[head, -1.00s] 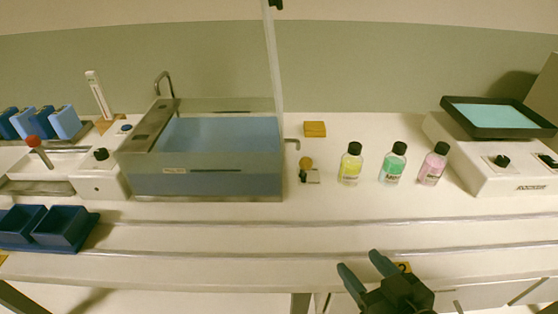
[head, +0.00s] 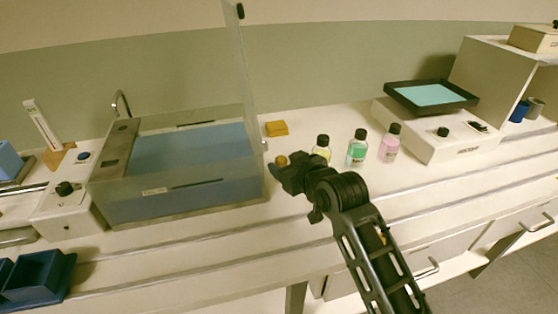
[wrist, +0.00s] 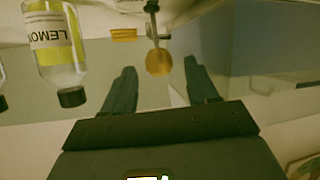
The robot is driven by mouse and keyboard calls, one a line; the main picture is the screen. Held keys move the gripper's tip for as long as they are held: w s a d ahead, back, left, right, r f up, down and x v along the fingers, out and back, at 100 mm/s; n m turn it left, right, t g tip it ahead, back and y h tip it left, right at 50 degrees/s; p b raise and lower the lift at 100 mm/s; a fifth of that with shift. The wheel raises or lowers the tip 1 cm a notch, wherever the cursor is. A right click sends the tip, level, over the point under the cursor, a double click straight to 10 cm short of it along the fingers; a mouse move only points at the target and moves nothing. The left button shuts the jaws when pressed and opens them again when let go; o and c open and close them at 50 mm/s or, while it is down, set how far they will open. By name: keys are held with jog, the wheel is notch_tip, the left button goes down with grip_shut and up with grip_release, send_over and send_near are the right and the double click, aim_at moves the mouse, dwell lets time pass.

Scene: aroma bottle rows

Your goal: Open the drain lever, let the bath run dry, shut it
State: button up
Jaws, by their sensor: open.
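The clear-walled bath (head: 150,205) stands on the bench with blue water (head: 190,150) in it. The drain lever's round amber knob (head: 282,160) shows just past my gripper (head: 277,170), by the bath's right end. In the wrist view, the knob (wrist: 158,62) on its thin metal stem (wrist: 153,22) lies between the fingertips of my gripper (wrist: 162,75), with a gap to each finger. The jaws are open and hold nothing. The lever's base is hidden behind my gripper in the head view.
A yellow-liquid bottle (head: 321,146), a green one (head: 357,150) and a pink one (head: 390,145) stand right of my gripper. The yellow one, labelled LEMON (wrist: 50,45), is close beside a finger in the wrist view. A yellow block (head: 277,128) lies behind the lever.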

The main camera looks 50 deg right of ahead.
aim_at(284, 162)
jog(key=shift+x, duration=1.9)
jog(key=shift+s, duration=0.1)
jog(key=shift+c, duration=0.4)
grip_shut()
